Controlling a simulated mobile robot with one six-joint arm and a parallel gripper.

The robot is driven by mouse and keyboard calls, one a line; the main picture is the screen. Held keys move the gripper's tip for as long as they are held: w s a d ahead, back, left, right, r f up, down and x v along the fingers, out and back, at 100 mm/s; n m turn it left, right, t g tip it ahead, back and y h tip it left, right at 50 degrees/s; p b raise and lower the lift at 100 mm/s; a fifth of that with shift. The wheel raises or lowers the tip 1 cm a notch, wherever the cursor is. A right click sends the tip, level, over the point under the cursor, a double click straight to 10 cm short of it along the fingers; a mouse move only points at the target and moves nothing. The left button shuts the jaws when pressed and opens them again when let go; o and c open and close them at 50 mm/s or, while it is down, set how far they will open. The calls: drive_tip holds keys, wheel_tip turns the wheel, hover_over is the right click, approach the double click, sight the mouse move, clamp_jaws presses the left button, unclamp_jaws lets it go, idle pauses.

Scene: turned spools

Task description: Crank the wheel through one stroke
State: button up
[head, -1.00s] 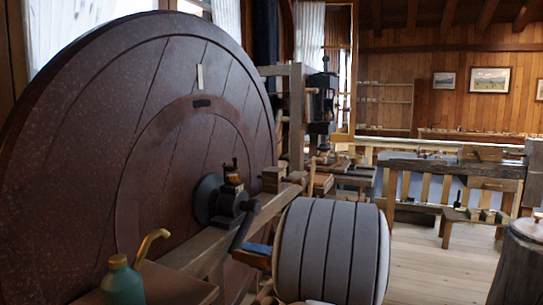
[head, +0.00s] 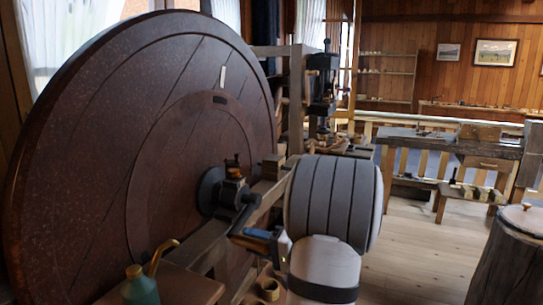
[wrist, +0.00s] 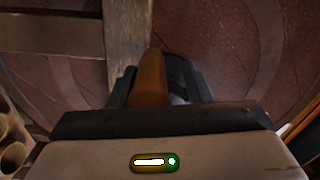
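The large dark red-brown wheel (head: 90,170) stands upright and fills the left of the head view. A black crank arm (head: 238,216) runs down from its hub (head: 211,190). The brown wooden crank handle (head: 250,241) sticks out at the lower end toward the right. My gripper (head: 270,238) is at this handle, its fingers partly hidden by my arm and the handle. In the wrist view my gripper (wrist: 160,85) has its dark fingers on both sides of the handle (wrist: 149,78) and looks shut on it; the right contact is in shadow.
A green oil can (head: 141,288) with a brass spout stands at the bottom left, near the wheel. A wooden beam (head: 205,245) runs beside the hub. A workbench (head: 450,145) stands farther back, and a stump (head: 505,255) at the right. The floor between is bare.

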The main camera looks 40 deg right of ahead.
drive_tip(key=shift+a+r+m+p, duration=0.1)
drive_tip(key=shift+r+m+p, duration=0.85)
drive_tip(key=shift+p, duration=1.6)
drive_tip(key=shift+a+r+m+p, duration=0.1)
drive_tip(key=shift+r+m+p, duration=0.45)
drive_tip(key=shift+r+p, duration=1.4)
drive_tip(key=w+d+r+m+p, duration=0.4)
drive_tip(key=d+r+m+p, duration=0.5)
drive_tip(key=r+m+p, duration=0.3)
drive_tip(key=m+p, duration=0.2)
drive_tip(key=p, duration=0.1)
drive_tip(key=shift+d+p, duration=0.35)
drive_tip(key=shift+d, duration=0.05)
drive_tip(key=shift+f, duration=0.3)
drive_tip(key=shift+s+a, duration=0.1)
drive_tip(key=shift+s, duration=0.05)
drive_tip(key=b+v, duration=0.1)
drive_tip(key=v, duration=1)
drive_tip(key=shift+r, duration=0.15)
